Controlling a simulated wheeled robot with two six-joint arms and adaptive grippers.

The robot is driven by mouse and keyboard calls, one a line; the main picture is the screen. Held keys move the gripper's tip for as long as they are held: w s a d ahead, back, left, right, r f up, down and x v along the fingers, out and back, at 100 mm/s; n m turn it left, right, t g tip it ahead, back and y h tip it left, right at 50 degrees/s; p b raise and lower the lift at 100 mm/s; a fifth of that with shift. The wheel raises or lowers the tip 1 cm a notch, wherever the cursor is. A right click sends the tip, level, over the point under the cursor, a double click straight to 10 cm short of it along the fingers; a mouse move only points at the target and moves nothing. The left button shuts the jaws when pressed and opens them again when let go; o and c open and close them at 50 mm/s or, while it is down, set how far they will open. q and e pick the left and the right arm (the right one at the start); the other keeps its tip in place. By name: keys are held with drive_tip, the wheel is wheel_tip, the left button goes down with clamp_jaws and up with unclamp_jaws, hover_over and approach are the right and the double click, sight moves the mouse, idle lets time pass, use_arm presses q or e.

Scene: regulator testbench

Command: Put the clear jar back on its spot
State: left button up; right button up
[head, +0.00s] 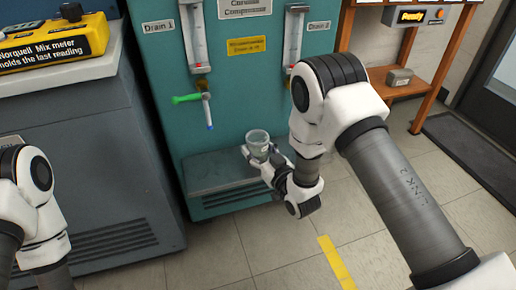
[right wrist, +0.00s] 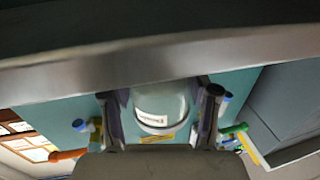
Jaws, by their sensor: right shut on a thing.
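The clear jar (head: 258,138) is upright in my right gripper (head: 262,160), at the front of the teal bench below and between the two drains. In the right wrist view the jar (right wrist: 158,108), with a white label, sits between the two dark fingers (right wrist: 160,115). The gripper is shut on it. The jar appears at the right part of the low grey ledge (head: 222,166); I cannot tell whether it touches the ledge. No marked spot for it can be made out. Part of my left arm shows at the left edge, but its gripper is not in view.
A green-handled valve (head: 188,98) with a blue tip hangs under Drain 1. An orange handle (right wrist: 68,154) shows in the right wrist view. A grey cabinet (head: 80,150) stands left. A wooden shelf (head: 400,85) stands right. The floor in front is clear, with a yellow stripe (head: 335,262).

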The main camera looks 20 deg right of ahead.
drive_tip(key=shift+f, duration=0.2)
drive_tip(key=o, duration=1.4)
drive_tip(key=shift+c, duration=0.2)
drive_tip(key=v, duration=1.2)
